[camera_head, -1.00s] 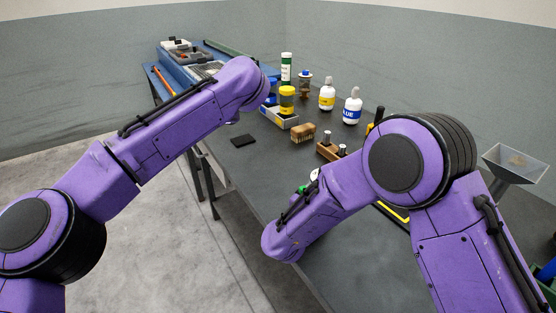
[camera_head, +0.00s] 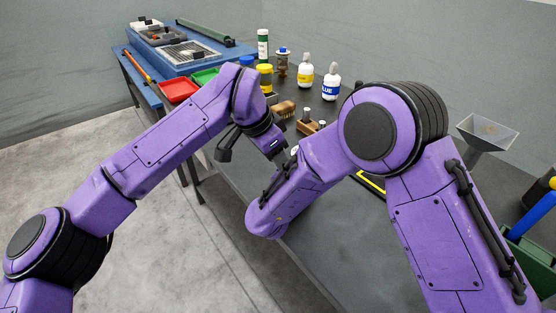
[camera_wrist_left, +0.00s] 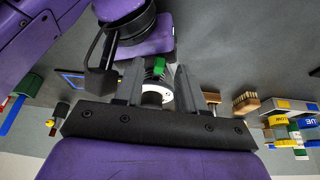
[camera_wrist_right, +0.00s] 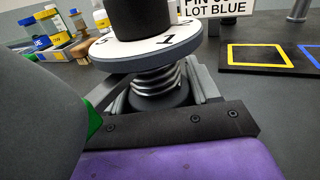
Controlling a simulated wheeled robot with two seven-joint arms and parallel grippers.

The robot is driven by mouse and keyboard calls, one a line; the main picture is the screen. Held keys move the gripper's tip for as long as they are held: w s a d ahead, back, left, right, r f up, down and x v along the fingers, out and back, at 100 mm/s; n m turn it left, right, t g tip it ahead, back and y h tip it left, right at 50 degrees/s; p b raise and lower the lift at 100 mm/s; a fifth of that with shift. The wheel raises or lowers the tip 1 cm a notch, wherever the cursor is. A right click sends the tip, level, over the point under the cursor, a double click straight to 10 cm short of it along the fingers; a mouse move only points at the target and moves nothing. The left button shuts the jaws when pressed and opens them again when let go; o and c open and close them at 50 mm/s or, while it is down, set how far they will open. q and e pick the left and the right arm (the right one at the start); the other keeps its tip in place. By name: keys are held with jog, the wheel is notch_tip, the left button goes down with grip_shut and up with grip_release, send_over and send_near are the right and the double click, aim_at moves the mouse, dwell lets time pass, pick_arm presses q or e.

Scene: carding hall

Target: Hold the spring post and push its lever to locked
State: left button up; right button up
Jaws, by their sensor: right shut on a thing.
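The spring post shows in the right wrist view as a coiled spring (camera_wrist_right: 157,85) under a white numbered disc (camera_wrist_right: 150,45) with a black top. My right gripper (camera_wrist_right: 158,98) is shut on it at the spring. Its green lever (camera_wrist_right: 95,122) shows at the left, partly behind a large dark rounded shape I cannot identify. In the left wrist view the green lever (camera_wrist_left: 160,65) and white disc (camera_wrist_left: 152,98) appear between the fingers of my left gripper (camera_wrist_left: 162,88). That gripper is open; contact cannot be told. In the head view my left gripper (camera_head: 276,150) is near the post, which is mostly hidden.
A wooden brush (camera_head: 284,108), a yellow-labelled bottle (camera_head: 305,75) and a blue-labelled bottle (camera_head: 331,86) stand behind on the dark bench. A red tray (camera_head: 180,90) is farther left. The bench front (camera_head: 325,265) is clear.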

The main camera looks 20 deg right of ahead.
pick_arm(q)
jog(key=shift+x, duration=0.75)
grip_shut()
jog(key=shift+s+d+n, duration=0.15)
jog(key=shift+s+n, duration=0.3)
jog(key=shift+n, duration=0.15)
grip_release()
